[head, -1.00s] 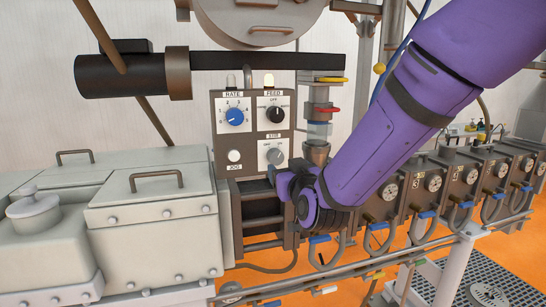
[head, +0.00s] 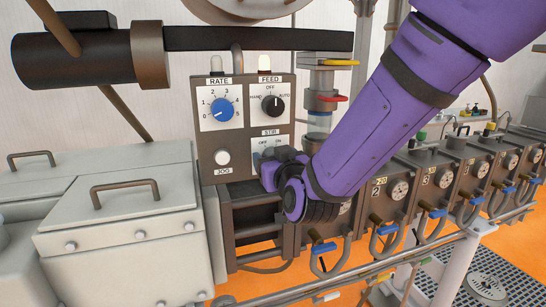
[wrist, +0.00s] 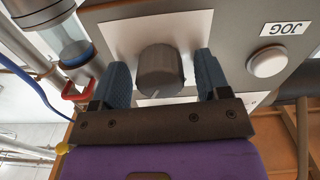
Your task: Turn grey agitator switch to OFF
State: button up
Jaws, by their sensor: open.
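The grey agitator switch is a round grey knob (wrist: 160,70) on a light plate under the STIR label. In the wrist view, which is upside down, its pale pointer mark faces the lower left, towards the ON side of the panel. In the head view my gripper hides the knob; the OFF and ON lettering on the STIR plate (head: 262,143) still shows above it. My gripper (head: 268,160) is at the panel. In the wrist view its two blue-grey fingers (wrist: 163,64) are open, one on each side of the knob, with visible gaps.
The panel also carries the blue RATE knob (head: 223,110), the black FEED knob (head: 272,105) and the white JOG button (head: 222,157), which sits beside one finger in the wrist view. A glass tube (head: 319,122) with a red handle stands just right of the panel.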

jog(key=c, duration=0.9)
jog(key=n, duration=0.5)
jog(key=shift+n, duration=0.4)
jog(key=n, duration=0.5)
jog(key=shift+n, duration=0.4)
jog(key=shift+f+n, duration=0.1)
jog(key=shift+n, duration=0.2)
jog(key=o, duration=0.9)
